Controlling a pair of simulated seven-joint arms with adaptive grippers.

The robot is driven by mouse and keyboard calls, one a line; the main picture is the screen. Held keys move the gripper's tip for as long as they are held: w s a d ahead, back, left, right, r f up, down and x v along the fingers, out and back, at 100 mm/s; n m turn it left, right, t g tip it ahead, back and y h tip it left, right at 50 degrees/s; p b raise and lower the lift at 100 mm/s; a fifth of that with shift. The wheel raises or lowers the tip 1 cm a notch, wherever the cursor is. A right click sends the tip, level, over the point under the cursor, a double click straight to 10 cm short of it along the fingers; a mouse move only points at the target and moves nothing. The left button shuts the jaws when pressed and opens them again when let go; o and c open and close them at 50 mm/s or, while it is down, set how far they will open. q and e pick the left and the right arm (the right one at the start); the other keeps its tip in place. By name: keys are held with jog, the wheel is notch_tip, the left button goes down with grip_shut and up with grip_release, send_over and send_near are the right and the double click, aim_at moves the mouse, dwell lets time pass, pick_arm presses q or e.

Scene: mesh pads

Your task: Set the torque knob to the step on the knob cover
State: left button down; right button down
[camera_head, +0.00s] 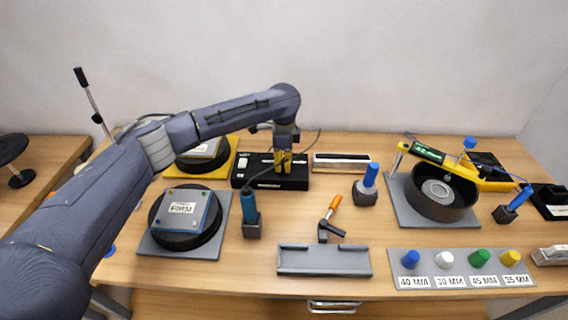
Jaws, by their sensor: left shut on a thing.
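My left gripper (283,161) comes down from above onto a black control box (246,182) at the back middle of the table. Its yellow fingers are shut at the top of the box, on what seems to be the torque knob. The fingers hide the knob and its cover, so the step marking cannot be read. A white switch and a small white label show on the box. My right gripper is not in view.
Mesh pads on round black bases (180,240) stand at the left. A blue-handled tool (249,209) stands upright in front of the box. An orange-handled tool (333,207), grey tray (322,261) and coloured knobs (445,258) lie further right, near a yellow-armed gauge (470,169).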

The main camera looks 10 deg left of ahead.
pick_arm(q)
jog(key=shift+m, duration=0.5)
jog(key=c, duration=1.1)
grip_release()
jog(key=shift+r, duration=0.1)
notch_tip(320, 180, up, 12)
